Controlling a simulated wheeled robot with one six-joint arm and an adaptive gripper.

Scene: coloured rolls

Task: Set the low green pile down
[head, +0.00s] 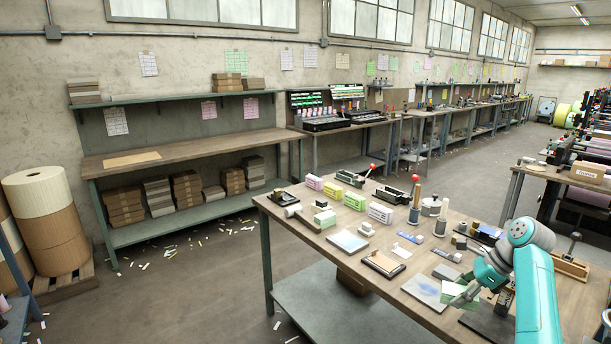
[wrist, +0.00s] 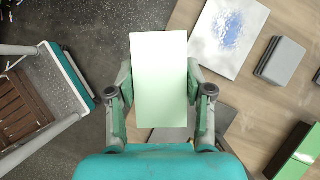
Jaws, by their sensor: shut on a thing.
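A low pale green pile (wrist: 159,80) is between the fingers of my gripper (wrist: 160,98) in the wrist view. The fingers are shut on its two long sides. In the head view the green pile (head: 454,290) shows at the end of my arm, above the near right part of the workbench (head: 405,285). My gripper (head: 466,296) partly hides it there. A dark flat plate (head: 488,325) lies on the bench below and beside my gripper. How high the pile is above the surface is hard to tell.
A white sheet with a blue blotch (wrist: 228,35) and a grey block (wrist: 279,61) lie close to the pile. A dark item with a green top (wrist: 302,158) is at the right. Small green, yellow and pink piles (head: 355,201) stand farther back. The bench is crowded; its edge is near.

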